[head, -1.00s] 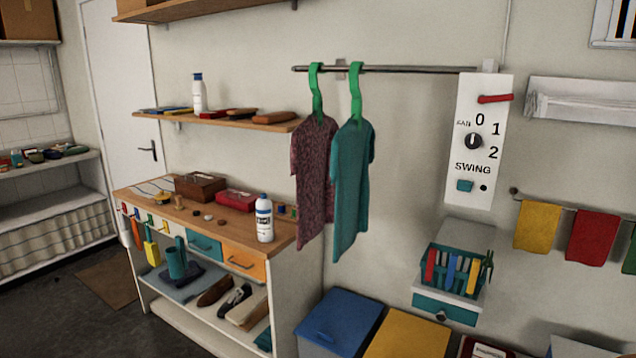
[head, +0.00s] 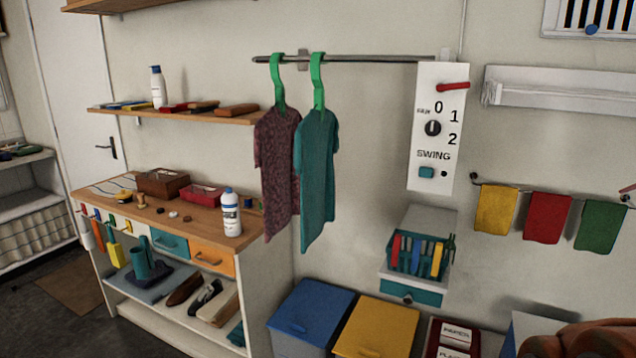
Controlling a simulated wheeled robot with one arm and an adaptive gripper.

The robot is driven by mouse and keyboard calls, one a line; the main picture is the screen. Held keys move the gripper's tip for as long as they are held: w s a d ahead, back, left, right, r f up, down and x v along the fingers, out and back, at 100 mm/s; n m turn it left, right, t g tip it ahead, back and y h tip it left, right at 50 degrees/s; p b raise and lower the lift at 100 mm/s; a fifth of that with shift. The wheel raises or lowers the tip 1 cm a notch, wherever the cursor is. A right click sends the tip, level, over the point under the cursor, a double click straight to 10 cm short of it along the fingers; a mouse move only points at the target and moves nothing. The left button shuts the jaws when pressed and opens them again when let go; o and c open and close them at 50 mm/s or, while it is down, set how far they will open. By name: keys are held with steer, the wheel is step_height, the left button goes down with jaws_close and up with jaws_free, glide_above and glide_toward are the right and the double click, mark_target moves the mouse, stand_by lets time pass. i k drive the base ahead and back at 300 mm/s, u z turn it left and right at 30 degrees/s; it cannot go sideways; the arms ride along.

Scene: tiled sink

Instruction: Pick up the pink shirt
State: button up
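The dusky pink, speckled shirt (head: 276,165) hangs on a green hanger (head: 277,85) from a metal rail (head: 365,58) on the wall. A teal shirt (head: 315,180) hangs on another green hanger just to its right and covers part of the pink shirt's right edge. Both shirts hang clear of the floor, beside the right end of a wooden-topped workbench. My gripper is not in view.
The workbench (head: 150,203) stands left of the shirts with a white bottle (head: 231,212) near its right end. Blue (head: 310,306) and yellow (head: 375,330) bins stand below. A wall shelf (head: 190,116) ends close to the pink shirt. A control panel (head: 436,125) is right of the shirts.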

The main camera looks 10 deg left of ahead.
mark_target(273, 132)
steer(key=k, duration=0.55)
steer(key=u, duration=0.3)
steer(key=i, duration=0.7)
steer(key=u, duration=0.4)
